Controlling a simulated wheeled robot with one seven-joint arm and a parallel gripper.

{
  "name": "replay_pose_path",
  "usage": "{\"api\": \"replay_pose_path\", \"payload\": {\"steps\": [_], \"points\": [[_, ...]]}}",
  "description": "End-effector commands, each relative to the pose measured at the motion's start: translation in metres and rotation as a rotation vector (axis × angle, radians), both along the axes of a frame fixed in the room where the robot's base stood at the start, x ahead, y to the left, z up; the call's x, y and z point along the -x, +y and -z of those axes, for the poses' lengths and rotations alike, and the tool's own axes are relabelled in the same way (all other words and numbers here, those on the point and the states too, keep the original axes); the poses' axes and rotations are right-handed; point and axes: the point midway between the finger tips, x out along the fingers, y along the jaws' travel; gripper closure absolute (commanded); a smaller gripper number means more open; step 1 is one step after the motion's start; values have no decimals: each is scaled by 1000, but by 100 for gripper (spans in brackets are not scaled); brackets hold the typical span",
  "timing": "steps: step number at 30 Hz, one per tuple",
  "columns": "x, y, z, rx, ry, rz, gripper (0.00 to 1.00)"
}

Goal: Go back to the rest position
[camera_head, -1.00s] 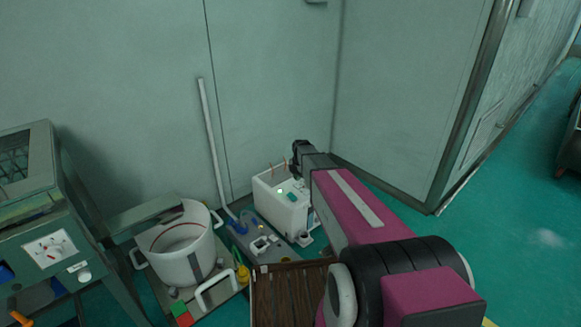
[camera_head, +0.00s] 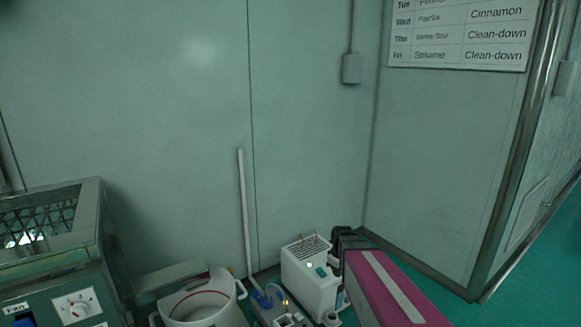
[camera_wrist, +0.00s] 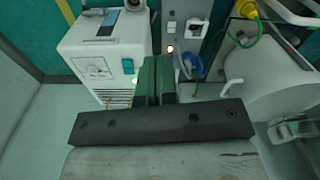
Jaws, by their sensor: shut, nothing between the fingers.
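My gripper (camera_wrist: 156,64) shows in the wrist view as two green fingers pressed together, with nothing between them. It points at the gap beside a white box (camera_wrist: 92,62) with a teal button. In the head view my magenta arm enters from the bottom right. The dark end of the arm is beside the right side of the white box (camera_head: 307,284), and the fingers are hidden there.
A white drum (camera_head: 202,312) stands left of the box, with a machine (camera_head: 60,270) further left. A pale pole (camera_head: 244,205) leans on the wall. A blue piece (camera_wrist: 191,65) and yellow plug (camera_wrist: 245,9) lie nearby. Open floor (camera_head: 530,285) shows at right.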

Motion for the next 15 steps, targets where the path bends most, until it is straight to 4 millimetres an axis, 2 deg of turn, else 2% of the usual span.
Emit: {"api": "replay_pose_path", "payload": {"steps": [1, 6, 10, 15], "points": [[20, 0, -6, 0, 6, 83, 100], [62, -2, -19, -1, 22, 377, 100], [87, -3, -26, 2, 29, 568, 100], [105, -3, -32, 5, 36, 722, 100]]}}
